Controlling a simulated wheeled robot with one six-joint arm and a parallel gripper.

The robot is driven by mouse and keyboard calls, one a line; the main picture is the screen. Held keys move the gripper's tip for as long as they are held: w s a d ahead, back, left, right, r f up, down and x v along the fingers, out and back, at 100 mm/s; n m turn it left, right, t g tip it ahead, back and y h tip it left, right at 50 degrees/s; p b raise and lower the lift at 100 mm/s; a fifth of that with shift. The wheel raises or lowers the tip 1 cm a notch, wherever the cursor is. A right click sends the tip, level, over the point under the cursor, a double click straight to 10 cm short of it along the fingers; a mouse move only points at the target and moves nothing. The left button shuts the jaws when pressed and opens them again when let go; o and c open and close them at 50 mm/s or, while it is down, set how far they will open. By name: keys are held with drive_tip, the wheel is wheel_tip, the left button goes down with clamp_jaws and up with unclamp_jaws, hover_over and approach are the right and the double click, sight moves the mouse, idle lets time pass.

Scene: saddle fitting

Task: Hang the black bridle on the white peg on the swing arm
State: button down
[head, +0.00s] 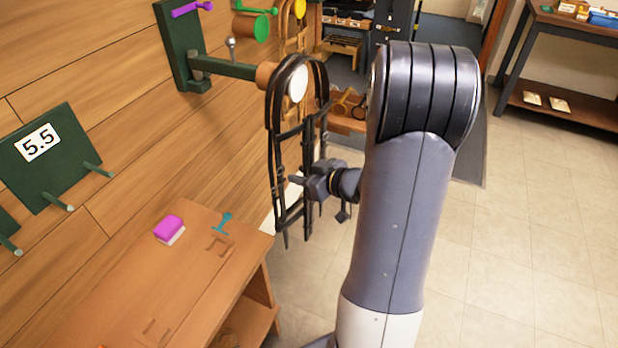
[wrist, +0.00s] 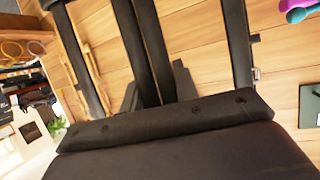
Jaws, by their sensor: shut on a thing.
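The black bridle (head: 277,135) hangs upright with its straps dangling down. My gripper (head: 308,185) is shut on it partway down, to the right of its straps. The swing arm (head: 233,69) is green and reaches out from a green wall plate. At its end is a brown peg with a white round face (head: 298,84). The bridle's top loop frames the white face; whether it rests on the peg or is only around or in front of it, I cannot tell. In the wrist view, black straps (wrist: 147,45) and a dark band fill much of the picture; fingertips are unclear.
A wooden bench (head: 125,275) stands at lower left with a purple-and-white block (head: 169,229) and a teal tool (head: 223,223). A green 5.5 board (head: 45,155) with pegs is on the wall. A green-faced holder (head: 250,27) is behind the swing arm. Tiled floor at right is clear.

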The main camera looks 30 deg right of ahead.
drive_tip(key=shift+w+a+f+b, duration=0.3)
drive_tip(key=shift+w+a+f, duration=0.15)
drive_tip(key=shift+w+a, duration=0.15)
drive_tip(key=shift+w+a+f+b, duration=0.3)
drive_tip(key=shift+w+a+f, duration=0.15)
drive_tip(key=shift+w, duration=0.15)
drive_tip(key=shift+s+f, duration=0.1)
drive_tip(key=c, duration=1.5)
unclamp_jaws()
drive_tip(key=o, duration=0.5)
